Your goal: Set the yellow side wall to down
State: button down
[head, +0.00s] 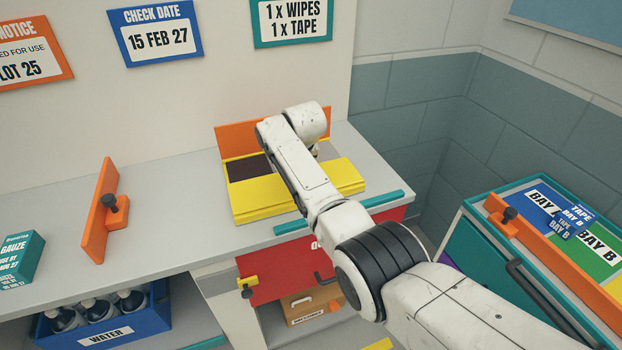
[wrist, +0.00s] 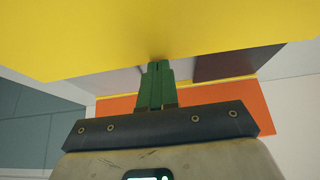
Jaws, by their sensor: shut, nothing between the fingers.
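The yellow side wall (head: 290,196) shows in the head view as a broad panel along the near side of a shallow holder on the counter; its exact tilt is hard to tell. An orange wall (head: 236,136) stands upright at the holder's far side. In the wrist view the yellow wall (wrist: 150,30) fills the top, with the orange wall (wrist: 240,105) beyond. My gripper (wrist: 158,66) is shut and empty, its green fingertips close to the yellow wall's edge; contact is unclear. In the head view my arm hides the gripper and part of the holder.
A dark insert (head: 250,168) lies inside the holder. A teal bar (head: 290,229) runs along the counter's front edge, above a red panel (head: 290,268). An orange upright with a black knob (head: 100,212) stands left. A teal-edged case (head: 520,250) is at right.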

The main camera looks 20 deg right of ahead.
jog(key=shift+s+f, duration=0.15)
jog(key=shift+f, duration=0.2)
